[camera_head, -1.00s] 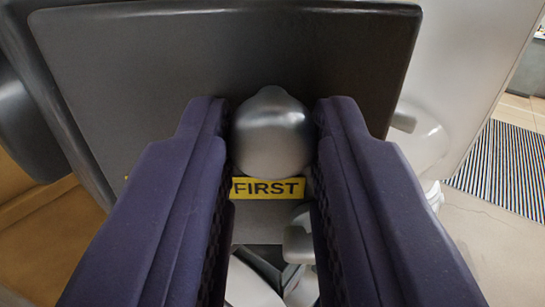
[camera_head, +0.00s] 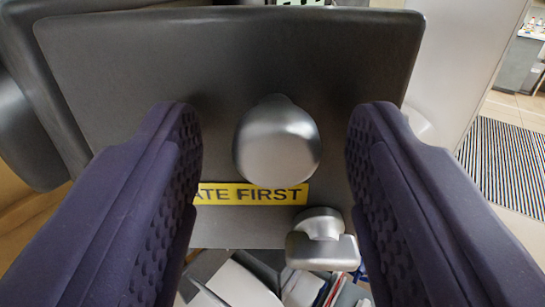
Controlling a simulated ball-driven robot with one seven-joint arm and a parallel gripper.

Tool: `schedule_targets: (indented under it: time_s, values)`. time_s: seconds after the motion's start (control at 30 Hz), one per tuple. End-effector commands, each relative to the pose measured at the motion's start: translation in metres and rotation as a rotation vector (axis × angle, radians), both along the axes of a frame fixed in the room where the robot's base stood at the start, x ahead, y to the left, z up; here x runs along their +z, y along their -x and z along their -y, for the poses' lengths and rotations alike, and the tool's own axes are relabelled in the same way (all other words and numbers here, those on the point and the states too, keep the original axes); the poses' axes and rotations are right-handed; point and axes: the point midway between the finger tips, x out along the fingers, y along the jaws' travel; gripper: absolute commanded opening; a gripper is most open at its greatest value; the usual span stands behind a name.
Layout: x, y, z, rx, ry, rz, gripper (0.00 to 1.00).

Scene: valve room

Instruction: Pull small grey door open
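The small grey door (camera_head: 100,75) is a dark grey panel with rounded corners, filling the upper middle of the view. A round silver knob (camera_head: 277,142) sticks out from it. A yellow label (camera_head: 255,194) reading "...ATE FIRST" is below the knob, partly hidden by the left finger. A silver latch-like piece (camera_head: 320,240) is at the door's lower edge. My gripper (camera_head: 275,135) is open, with one purple finger on each side of the knob and a clear gap to both. Nothing is held.
A pale panel (camera_head: 465,60) stands right of the door. A striped mat (camera_head: 508,160) lies on the floor at the right. Several white and coloured items (camera_head: 240,285) show below the door. A dark rounded body (camera_head: 25,135) is at the left.

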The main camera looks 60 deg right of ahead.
Motion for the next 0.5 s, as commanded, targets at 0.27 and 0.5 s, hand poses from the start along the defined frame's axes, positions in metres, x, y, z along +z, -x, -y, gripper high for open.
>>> schedule_targets:
  time_s: [0.27, 0.5]
  values:
    - [-0.002, 0.019, -0.029, 0.004, -0.001, -0.001, 0.52]
    - [-0.001, 0.039, -0.06, 0.002, -0.001, 0.0, 0.52]
